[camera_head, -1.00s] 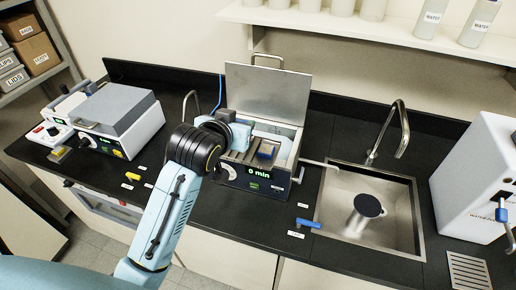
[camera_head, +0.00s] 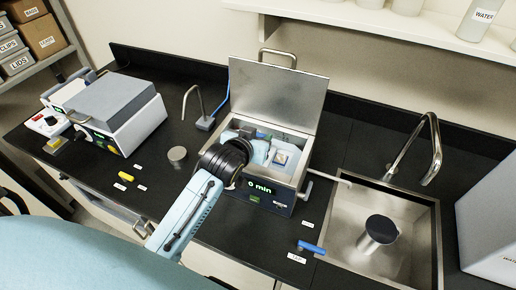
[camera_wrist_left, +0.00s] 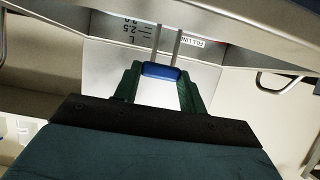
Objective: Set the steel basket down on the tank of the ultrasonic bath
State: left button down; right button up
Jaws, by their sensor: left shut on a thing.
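The ultrasonic bath (camera_head: 266,198) stands on the black counter with its steel lid (camera_head: 278,95) raised and its display reading 0 min. My left gripper (camera_head: 268,150) is over the open tank, whose steel rim (camera_head: 302,146) shows on the right. In the left wrist view the gripper (camera_wrist_left: 160,76) is shut on the blue grip (camera_wrist_left: 160,71) of the steel basket's handle, with two thin steel rods running from it. The tank wall (camera_wrist_left: 108,60) with level marks and a fill line label shows behind. The basket's body is hidden, so I cannot tell whether it touches the tank. My right gripper is out of view.
A grey-lidded device (camera_head: 118,110) stands left. A small steel cylinder (camera_head: 177,154) is on the counter between. A sink (camera_head: 395,225) with a tall tap (camera_head: 432,150) and a dark-topped container (camera_head: 380,230) lies right.

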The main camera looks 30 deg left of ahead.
pick_arm(q)
jog(key=shift+w+f, duration=0.1)
jog(key=shift+f, duration=1.95)
jog(key=shift+f, duration=0.2)
jog(key=shift+s+f, duration=0.25)
jog(key=shift+f, duration=0.3)
jog(key=c, duration=0.8)
grip_release()
jog(key=shift+s+d+f+b, duration=0.1)
jog(key=shift+f+b, duration=0.05)
jog(key=shift+b, duration=0.15)
jog(key=shift+r, duration=0.65)
jog(key=v, duration=1.1)
jog(key=shift+s+r, duration=0.15)
jog(key=shift+r, duration=0.3)
